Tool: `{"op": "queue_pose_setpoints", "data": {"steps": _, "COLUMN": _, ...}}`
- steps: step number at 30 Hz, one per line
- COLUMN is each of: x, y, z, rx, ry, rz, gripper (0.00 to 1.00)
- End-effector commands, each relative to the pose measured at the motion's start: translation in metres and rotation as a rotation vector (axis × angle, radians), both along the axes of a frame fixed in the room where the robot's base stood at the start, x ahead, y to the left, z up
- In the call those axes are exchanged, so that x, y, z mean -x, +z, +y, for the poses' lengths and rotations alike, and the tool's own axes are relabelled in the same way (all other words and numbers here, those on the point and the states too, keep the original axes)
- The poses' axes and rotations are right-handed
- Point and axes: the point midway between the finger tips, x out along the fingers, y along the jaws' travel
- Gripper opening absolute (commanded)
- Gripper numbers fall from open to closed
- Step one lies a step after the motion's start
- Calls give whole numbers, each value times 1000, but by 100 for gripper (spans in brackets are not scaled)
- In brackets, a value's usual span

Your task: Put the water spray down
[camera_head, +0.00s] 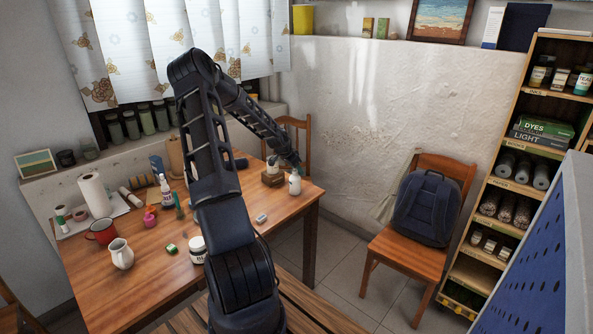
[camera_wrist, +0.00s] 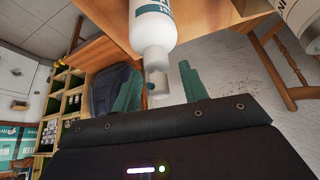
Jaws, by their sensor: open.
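The water spray (camera_head: 295,184), a white bottle with a teal label, stands upright on the table (camera_head: 285,205) near its far right corner. In the wrist view the spray (camera_wrist: 152,30) has its top between the two green fingers. My gripper (camera_head: 294,161) is just above the bottle. In the wrist view my gripper (camera_wrist: 161,70) is open, with a gap visible beside the bottle's top. I cannot tell whether either finger touches it.
Another spray bottle (camera_head: 166,192), a red mug (camera_head: 103,232) and a white pitcher (camera_head: 121,254) stand further left. A chair with a backpack (camera_head: 427,208) is right of the table.

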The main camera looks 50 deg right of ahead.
Motion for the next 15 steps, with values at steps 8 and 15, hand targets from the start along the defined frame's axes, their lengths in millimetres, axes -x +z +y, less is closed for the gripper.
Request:
{"op": "queue_pose_setpoints", "data": {"steps": 8, "x": -7, "y": 40, "z": 23, "rx": 0, "ry": 5, "rz": -2, "gripper": 43}}
{"op": "queue_pose_setpoints", "data": {"steps": 15, "x": -10, "y": 76, "z": 43, "rx": 1, "ry": 4, "rz": -2, "gripper": 43}}
